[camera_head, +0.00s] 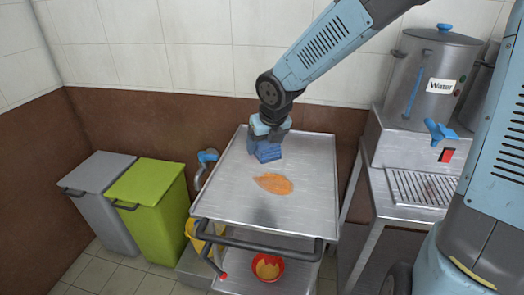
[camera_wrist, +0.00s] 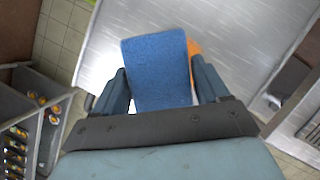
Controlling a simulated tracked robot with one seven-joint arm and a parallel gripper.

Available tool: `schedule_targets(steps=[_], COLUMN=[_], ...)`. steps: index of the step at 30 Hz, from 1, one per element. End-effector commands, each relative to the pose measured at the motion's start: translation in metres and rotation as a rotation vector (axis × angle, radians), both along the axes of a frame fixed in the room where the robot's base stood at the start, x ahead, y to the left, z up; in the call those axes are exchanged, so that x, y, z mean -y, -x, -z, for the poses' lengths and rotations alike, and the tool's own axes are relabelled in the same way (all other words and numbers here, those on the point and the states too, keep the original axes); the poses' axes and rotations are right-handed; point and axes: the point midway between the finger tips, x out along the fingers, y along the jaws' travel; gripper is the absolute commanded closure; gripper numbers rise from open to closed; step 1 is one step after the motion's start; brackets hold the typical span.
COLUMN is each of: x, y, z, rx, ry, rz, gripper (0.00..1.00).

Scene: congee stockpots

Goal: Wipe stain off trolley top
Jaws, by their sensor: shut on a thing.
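The steel trolley top (camera_head: 312,170) holds an orange-brown stain (camera_head: 272,183) near its middle. In the wrist view the trolley top (camera_wrist: 250,30) fills the upper part, and a sliver of the stain (camera_wrist: 194,47) shows beside the sponge. My gripper (camera_head: 268,131) is over the far left part of the top, beyond the stain. It is shut on a blue sponge (camera_head: 267,152). In the wrist view the sponge (camera_wrist: 155,70) sits between both fingers of my gripper (camera_wrist: 162,88). I cannot tell whether the sponge touches the trolley top.
The trolley's dark handle (camera_head: 260,245) runs along the near edge. A red bowl (camera_head: 267,267) sits on the lower shelf. Green (camera_head: 148,205) and grey (camera_head: 97,190) bins stand left. A water urn (camera_head: 432,75) stands right above a drip grille (camera_head: 420,187). The trolley top is otherwise clear.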

Motion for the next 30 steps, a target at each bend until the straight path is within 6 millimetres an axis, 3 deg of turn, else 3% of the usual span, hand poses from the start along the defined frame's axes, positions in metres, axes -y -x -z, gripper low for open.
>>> schedule_targets(steps=[14, 30], x=[-0.003, -0.049], y=[0.001, -0.016], z=[0.002, 0.049], rx=[-0.003, -0.006], ry=[0.0, 0.001], rz=[-0.012, -0.134], gripper=[0.5, 0.5])
